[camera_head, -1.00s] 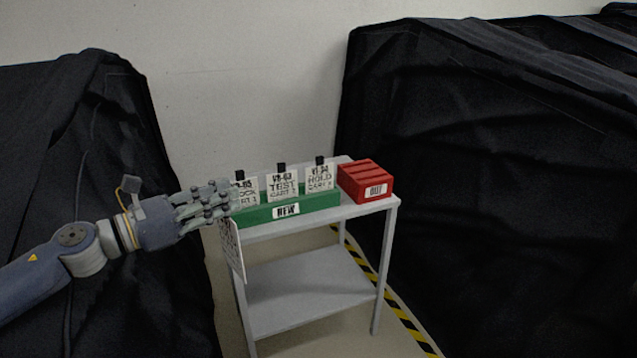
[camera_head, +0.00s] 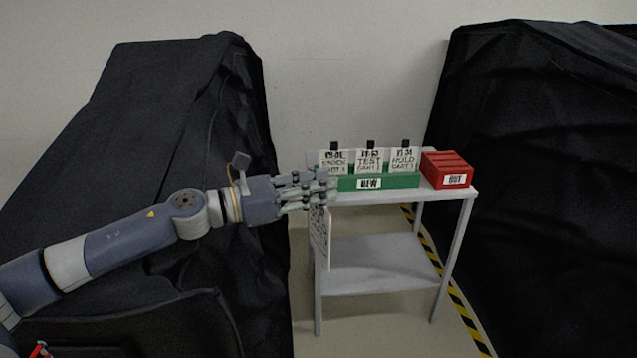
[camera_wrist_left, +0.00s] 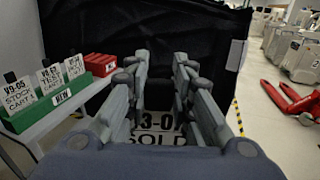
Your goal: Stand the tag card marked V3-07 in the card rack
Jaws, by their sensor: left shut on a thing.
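My left gripper (camera_head: 328,188) is shut on a white tag card (camera_head: 320,238), which hangs below the fingers, seen at a slant, by the left end of the grey table. In the left wrist view the card (camera_wrist_left: 158,138) shows between the fingers (camera_wrist_left: 163,75), with "3-0" and "SOLD" readable and the rest covered. A green rack (camera_head: 400,181) labelled NEW holds three upright white cards: STOCK (camera_head: 333,162), TEST (camera_head: 368,161) and HOLD (camera_head: 403,160). A red slotted rack (camera_head: 446,164) labelled OUT stands to its right with no card visible. My right gripper is not in view.
The grey two-level table (camera_head: 385,275) stands against the wall, its lower shelf bare. Black-covered carts stand left (camera_head: 180,130) and right (camera_head: 550,170). Yellow-black tape (camera_head: 455,295) runs along the floor. A red pallet truck (camera_wrist_left: 292,101) shows at right in the wrist view.

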